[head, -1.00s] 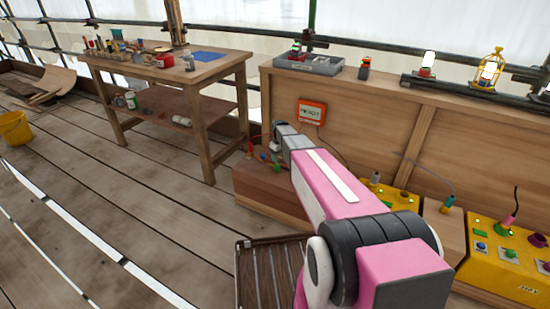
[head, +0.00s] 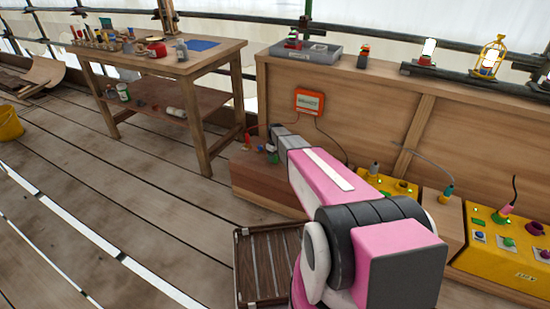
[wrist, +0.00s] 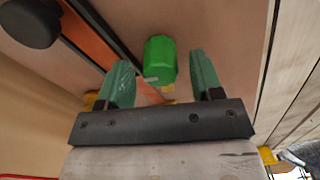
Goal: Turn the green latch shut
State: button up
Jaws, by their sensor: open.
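The green latch (wrist: 160,60) shows in the wrist view as a bright green, faceted knob. It lies between and slightly beyond the two green fingertips of my gripper (wrist: 161,75). The fingers are apart, with a visible gap on each side of the knob, and nothing is gripped. In the head view, a small green piece (head: 272,156) on the low wooden block (head: 262,185) may be this latch, but it is too small to be sure. My arm hides most of the gripper in that view.
A dark round knob (wrist: 30,22) and an orange strip (wrist: 97,45) are near the latch. An orange box (head: 309,102) hangs on the wooden panel. Yellow control boxes (head: 510,255) stand at right, a slatted crate (head: 268,262) below my arm. The plank floor at left is mostly clear.

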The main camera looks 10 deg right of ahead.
jog(key=shift+f, duration=0.3)
jog(key=c, duration=0.9)
